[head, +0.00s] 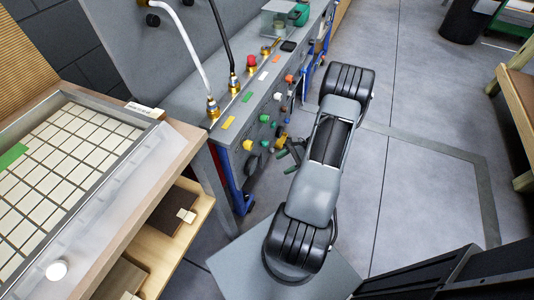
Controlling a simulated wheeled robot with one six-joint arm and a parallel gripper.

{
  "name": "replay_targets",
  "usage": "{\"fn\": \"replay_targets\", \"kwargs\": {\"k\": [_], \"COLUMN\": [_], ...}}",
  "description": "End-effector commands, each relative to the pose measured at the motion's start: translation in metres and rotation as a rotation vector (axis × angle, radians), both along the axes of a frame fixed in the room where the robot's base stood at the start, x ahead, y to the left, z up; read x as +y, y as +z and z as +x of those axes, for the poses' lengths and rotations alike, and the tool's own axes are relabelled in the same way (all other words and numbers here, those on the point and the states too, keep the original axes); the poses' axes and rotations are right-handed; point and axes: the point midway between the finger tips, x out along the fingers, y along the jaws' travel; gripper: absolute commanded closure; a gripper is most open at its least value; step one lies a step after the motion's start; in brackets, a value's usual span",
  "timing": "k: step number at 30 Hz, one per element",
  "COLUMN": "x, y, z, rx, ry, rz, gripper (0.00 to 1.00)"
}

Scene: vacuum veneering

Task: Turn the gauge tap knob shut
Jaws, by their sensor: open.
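The bench's front panel (257,131) carries several small coloured knobs: a green one (264,118), a yellow one (248,144) and a white one (277,96) among them. I cannot tell which of them is the gauge tap knob, or how it is turned. My gripper (288,150) is small and dark here, partly hidden behind my arm. It is open, close in front of the lower part of the panel near the yellow and green knobs. I cannot tell whether it touches any knob.
Hoses on brass fittings and a red knob (251,62) stand on the bench top (196,98). A wooden table at left holds a framed tray (28,262) of pale tiles and a white round knob (57,271). Grey floor (425,100) is clear at right, before a wooden bench (519,95).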

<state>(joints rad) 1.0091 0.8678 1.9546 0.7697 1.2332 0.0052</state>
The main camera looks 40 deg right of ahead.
Motion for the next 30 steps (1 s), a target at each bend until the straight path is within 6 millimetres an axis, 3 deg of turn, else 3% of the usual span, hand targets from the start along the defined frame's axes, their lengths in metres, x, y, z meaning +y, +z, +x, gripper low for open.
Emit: {"fn": "replay_targets", "kwargs": {"k": [1, 3, 8, 12, 17, 30], "x": [-0.01, -0.024, -0.06, -0.088, -0.098, -0.06], "y": [-0.035, -0.059, -0.094, -0.093, -0.083, -0.08], "z": [0.0, 0.005, 0.019, 0.031, 0.045, 0.112], "rx": [-0.004, -0.029, -0.131, -0.235, -0.301, -0.311], "ry": [-0.11, -0.249, -0.524, -0.66, -0.71, -0.711], "rz": [0.082, 0.178, 0.352, 0.433, 0.47, 0.478], "gripper": [0.41, 0.41, 0.41, 0.41, 0.41, 0.41]}}
